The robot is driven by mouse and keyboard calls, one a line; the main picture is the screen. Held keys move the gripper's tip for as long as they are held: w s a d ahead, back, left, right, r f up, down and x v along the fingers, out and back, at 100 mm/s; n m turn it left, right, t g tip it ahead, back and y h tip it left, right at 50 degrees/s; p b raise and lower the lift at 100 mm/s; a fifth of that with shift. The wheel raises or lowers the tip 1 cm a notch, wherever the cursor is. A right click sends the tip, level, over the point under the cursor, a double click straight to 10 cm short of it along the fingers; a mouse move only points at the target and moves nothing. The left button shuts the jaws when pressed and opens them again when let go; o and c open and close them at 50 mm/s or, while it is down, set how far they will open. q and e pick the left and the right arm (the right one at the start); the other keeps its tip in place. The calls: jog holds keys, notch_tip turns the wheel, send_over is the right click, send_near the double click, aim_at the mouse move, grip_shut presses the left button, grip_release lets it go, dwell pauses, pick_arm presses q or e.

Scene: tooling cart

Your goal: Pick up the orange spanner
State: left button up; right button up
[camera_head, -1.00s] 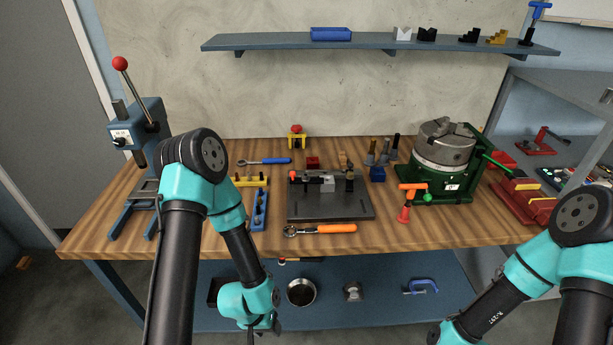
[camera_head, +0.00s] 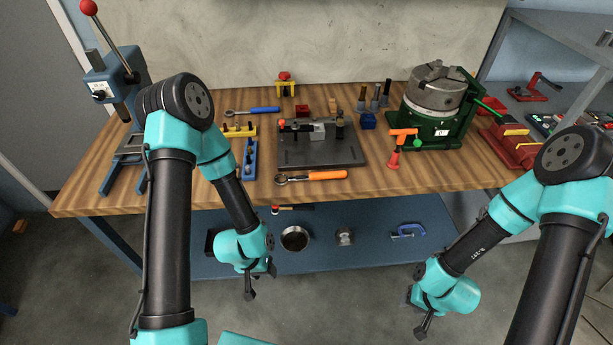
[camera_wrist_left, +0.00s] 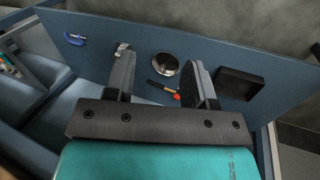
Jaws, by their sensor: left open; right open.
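The orange spanner (camera_head: 318,176), with an orange handle and a metal ring head at its left end, lies flat along the front edge of the wooden bench top. My left gripper (camera_head: 252,284) hangs below bench height in front of the bench, to the left of the spanner and apart from it. In the left wrist view its two fingers (camera_wrist_left: 162,78) stand apart with nothing between them, and the spanner does not show there. My right gripper (camera_head: 425,325) points down in front of the bench at lower right, open and well away from the spanner.
A dark fixture plate (camera_head: 320,158) sits just behind the spanner. A blue-handled spanner (camera_head: 264,110) lies farther back. The lower shelf (camera_head: 375,255) holds a round pan (camera_head: 295,238) and a blue clamp (camera_head: 408,231).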

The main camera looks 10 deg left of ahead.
pick_arm(q)
jog(key=shift+o, duration=0.4)
jog(key=w+d+r+m+g+y, duration=0.1)
jog(key=w+d+r+m+g, duration=0.2)
jog(key=w+d+r+m, duration=0.45)
notch_tip(320, 180, up, 31)
jog(key=m+t+y, duration=0.2)
jog(key=m+y, duration=0.1)
jog(key=m, duration=0.6)
send_over(318, 174)
jog(key=shift+a+r, duration=0.1)
notch_tip(318, 174, down, 12)
jog(key=shift+f, duration=0.15)
